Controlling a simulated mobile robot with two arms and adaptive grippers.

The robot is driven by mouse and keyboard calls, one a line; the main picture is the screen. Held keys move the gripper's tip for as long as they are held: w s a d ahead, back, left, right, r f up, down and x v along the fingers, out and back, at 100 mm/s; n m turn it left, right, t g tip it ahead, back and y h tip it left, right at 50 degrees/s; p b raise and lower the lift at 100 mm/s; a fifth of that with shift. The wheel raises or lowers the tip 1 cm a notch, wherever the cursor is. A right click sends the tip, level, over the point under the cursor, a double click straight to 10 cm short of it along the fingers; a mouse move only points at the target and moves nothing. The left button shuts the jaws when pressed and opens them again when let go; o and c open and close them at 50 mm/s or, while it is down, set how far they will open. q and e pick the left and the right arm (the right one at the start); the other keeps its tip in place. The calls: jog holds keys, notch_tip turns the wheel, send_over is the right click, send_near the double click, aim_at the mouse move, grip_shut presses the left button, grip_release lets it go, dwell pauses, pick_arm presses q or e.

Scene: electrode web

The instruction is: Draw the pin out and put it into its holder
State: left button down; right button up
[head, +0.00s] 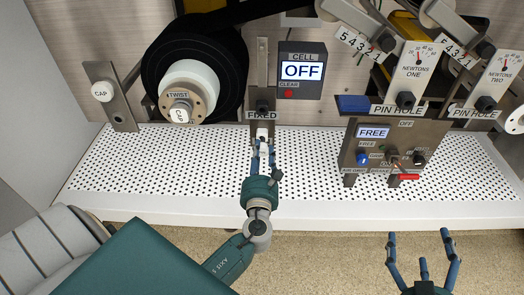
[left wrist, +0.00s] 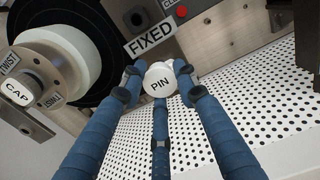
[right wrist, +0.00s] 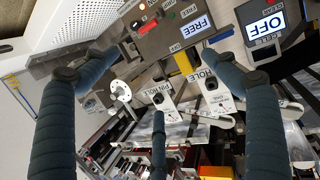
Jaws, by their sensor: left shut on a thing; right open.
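The pin (left wrist: 160,82) has a round white head lettered PIN in the left wrist view. My left gripper (head: 262,145) is shut on it, with its fingers around the head. In the head view the white pin (head: 262,132) is just below the FIXED label (head: 262,115), at the foot of a grey upright bracket. The pin's shaft is hidden, so I cannot tell how deep it sits. Two PIN HOLE labels (head: 397,110) (head: 476,114) are at the right. I cannot make out a separate pin holder. My right gripper (head: 420,236) is open and empty over the floor in front of the bench.
A black roll (head: 220,48) with a CAP knob (head: 180,113) is at left. The CELL display (head: 301,70) reads OFF. A control box (head: 352,155) reading FREE, with knobs and a red lever (head: 409,177), is at right. The perforated bench top (head: 160,180) is mostly clear.

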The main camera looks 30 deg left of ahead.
aim_at(261, 155)
pick_arm(q)
jog(key=f+b, duration=0.1)
jog(key=s+f+b, duration=0.1)
jog(key=f+b, duration=0.1)
jog(key=s+f+b, duration=0.1)
jog(key=f, duration=0.1)
jog(key=shift+d+b, duration=0.35)
jog(key=shift+b, duration=0.05)
pick_arm(e)
jog(key=s+r+t+y, duration=0.1)
jog(key=r+t, duration=0.3)
jog(key=r, duration=0.7)
jog(key=s+r+t+y, duration=0.1)
jog(key=s+r+t, duration=0.3)
jog(key=r, duration=0.7)
jog(key=shift+s+a+r+t+y, duration=0.25)
jog(key=shift+t+y, duration=0.15)
jog(key=shift+t, duration=0.1)
jog(key=shift+f, duration=0.1)
pick_arm(q)
jog(key=shift+p+x, duration=0.3)
jog(key=shift+x, duration=2.65)
pick_arm(e)
jog(key=shift+w+f+g, duration=0.45)
jog(key=shift+w+f, duration=0.05)
jog(key=shift+f, duration=0.25)
jog(key=shift+w+f+g, duration=0.45)
jog(key=shift+f, duration=0.25)
jog(key=shift+f, duration=0.1)
